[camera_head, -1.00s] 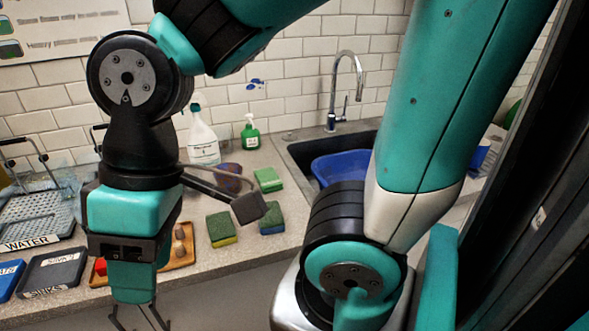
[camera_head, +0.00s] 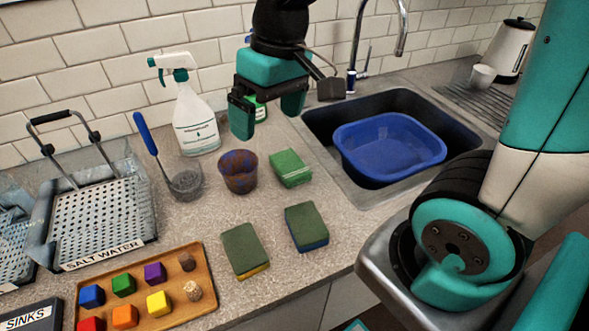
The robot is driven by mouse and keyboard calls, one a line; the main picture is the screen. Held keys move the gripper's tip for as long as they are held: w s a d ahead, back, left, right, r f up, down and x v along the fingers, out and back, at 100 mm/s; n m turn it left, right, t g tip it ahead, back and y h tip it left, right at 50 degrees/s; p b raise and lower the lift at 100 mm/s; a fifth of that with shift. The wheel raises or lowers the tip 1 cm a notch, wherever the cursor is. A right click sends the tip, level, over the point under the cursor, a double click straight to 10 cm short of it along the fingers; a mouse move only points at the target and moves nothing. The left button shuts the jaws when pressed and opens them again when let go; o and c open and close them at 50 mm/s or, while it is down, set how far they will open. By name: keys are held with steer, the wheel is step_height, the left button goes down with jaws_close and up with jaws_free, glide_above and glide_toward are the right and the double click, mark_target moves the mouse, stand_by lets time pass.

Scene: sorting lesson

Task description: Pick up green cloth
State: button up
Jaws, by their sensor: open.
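A green cloth (camera_head: 290,168), folded into a small block with pale stripes along its front side, lies on the counter left of the sink. My gripper (camera_head: 268,119) is open, empty and pointing down, with its fingers spread. In the picture it is above and slightly left of the cloth, apart from it. The green soap bottle (camera_head: 259,108) shows between the fingers, partly hidden.
Two green-topped sponges, one with a yellow base (camera_head: 245,250) and one with blue (camera_head: 306,227), lie nearer. A rusty cup (camera_head: 238,172) is left of the cloth. A spray bottle (camera_head: 194,122), a sink with a blue basin (camera_head: 389,148) and a block tray (camera_head: 205,265) surround the area.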

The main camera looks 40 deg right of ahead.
steer(key=w+d+f+m+h+b, duration=0.2)
steer(key=w+d+f+m, duration=0.2)
steer(key=w+d+f, duration=0.5)
glide_above(292, 167)
steer(key=shift+g, duration=0.3)
steer(key=f, duration=0.8)
steer(key=shift+s+d+f+p, duration=0.15)
steer(key=shift+d+f+p, duration=0.1)
steer(key=shift+f+p, duration=0.1)
steer(key=shift+w+a+f+p, duration=0.15)
steer(key=shift+f+p, duration=0.2)
steer(key=shift+f, duration=1.15)
steer(key=shift+w+a+f+p, duration=0.1)
steer(key=shift+f+p, duration=0.2)
steer(key=shift+f, duration=1.2)
steer(key=shift+c, duration=0.2)
steer(key=c, duration=0.9)
